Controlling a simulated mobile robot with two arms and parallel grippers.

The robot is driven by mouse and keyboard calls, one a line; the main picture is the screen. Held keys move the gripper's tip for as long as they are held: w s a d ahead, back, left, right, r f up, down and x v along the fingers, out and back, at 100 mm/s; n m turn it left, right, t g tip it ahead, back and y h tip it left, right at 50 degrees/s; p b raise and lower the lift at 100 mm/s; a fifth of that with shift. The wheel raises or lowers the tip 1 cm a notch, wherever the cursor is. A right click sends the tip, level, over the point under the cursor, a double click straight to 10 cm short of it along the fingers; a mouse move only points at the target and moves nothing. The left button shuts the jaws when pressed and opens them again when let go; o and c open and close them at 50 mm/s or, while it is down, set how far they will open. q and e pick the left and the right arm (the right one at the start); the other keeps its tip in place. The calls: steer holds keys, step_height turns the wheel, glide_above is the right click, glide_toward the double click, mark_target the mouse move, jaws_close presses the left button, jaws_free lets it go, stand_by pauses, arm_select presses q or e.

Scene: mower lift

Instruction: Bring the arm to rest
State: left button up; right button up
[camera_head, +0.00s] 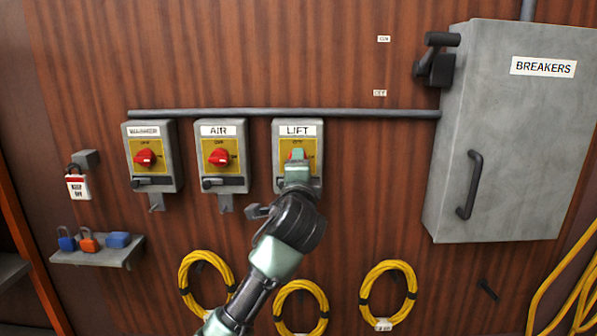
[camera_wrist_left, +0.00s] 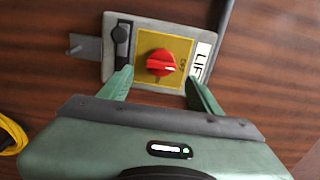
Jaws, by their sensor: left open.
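My left gripper (camera_head: 297,157) is in front of the LIFT switch box (camera_head: 284,129) on the wood-panelled wall. In the left wrist view the gripper (camera_wrist_left: 159,76) is open, with its two green fingers apart. The red knob (camera_wrist_left: 160,64) of the LIFT switch shows on its yellow plate between and beyond the fingertips, and nothing is held. Whether a fingertip touches the box I cannot tell. In the head view the gripper covers most of this knob. My right gripper is not in view.
A shelf (camera_head: 95,255) holds padlocks. A grey BREAKERS cabinet (camera_head: 510,130) juts out at right. A pipe (camera_head: 380,114) runs above the boxes, and yellow cable coils (camera_head: 387,290) hang below.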

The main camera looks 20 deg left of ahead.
arm_select(q)
steer(key=shift+v, duration=0.8)
